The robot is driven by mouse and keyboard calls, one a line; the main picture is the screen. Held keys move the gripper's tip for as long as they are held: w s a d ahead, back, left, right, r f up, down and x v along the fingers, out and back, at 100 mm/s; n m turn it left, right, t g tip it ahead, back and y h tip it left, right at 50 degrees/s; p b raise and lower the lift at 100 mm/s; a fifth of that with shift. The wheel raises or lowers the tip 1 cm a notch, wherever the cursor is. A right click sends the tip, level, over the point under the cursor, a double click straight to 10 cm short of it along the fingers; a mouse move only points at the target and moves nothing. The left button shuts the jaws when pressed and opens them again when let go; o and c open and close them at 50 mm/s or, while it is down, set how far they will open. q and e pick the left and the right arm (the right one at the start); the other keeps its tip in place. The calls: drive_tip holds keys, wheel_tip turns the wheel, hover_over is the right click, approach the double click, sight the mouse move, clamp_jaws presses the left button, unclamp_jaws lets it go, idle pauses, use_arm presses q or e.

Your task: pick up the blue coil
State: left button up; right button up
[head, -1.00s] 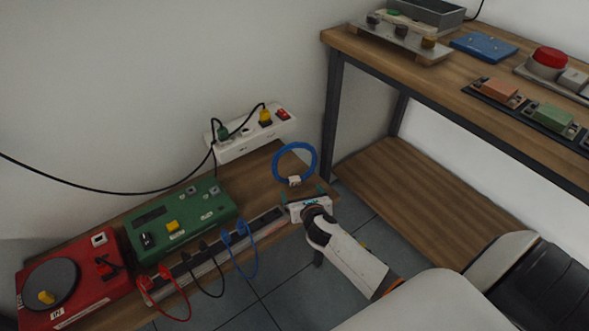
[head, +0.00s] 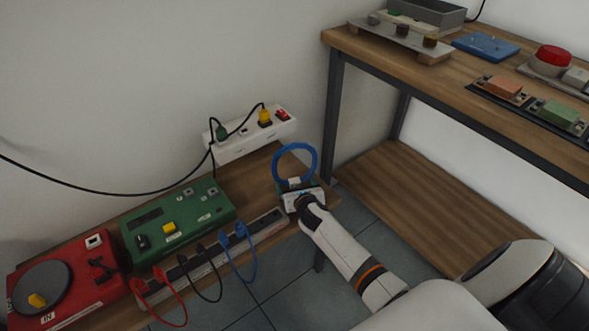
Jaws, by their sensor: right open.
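The blue coil (head: 296,147) is a ring of blue cable with a white band at its lower side, at the right end of the low wooden bench. My right gripper (head: 296,186) is open at the coil's lower side, by the white band. The gripper body hides part of the coil's lower edge, and I cannot tell whether the fingers touch it. My left gripper is not in view.
A white power strip (head: 250,134) with plugs stands behind the coil. A green device (head: 178,226), a red turntable box (head: 68,286) and a socket strip with cables (head: 262,226) fill the bench's left. A taller workbench (head: 445,70) stands at right.

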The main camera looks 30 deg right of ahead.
drive_tip(key=c, duration=1.9)
drive_tip(key=shift+r, duration=0.1)
drive_tip(key=shift+c, duration=0.2)
drive_tip(key=shift+r, duration=0.1)
wheel_tip(320, 180, up, 5)
drive_tip(key=p, duration=0.3)
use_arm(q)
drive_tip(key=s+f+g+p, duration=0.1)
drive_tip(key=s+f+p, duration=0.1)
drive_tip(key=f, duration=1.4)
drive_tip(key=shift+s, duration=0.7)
use_arm(e)
drive_tip(key=shift+r, duration=2.4)
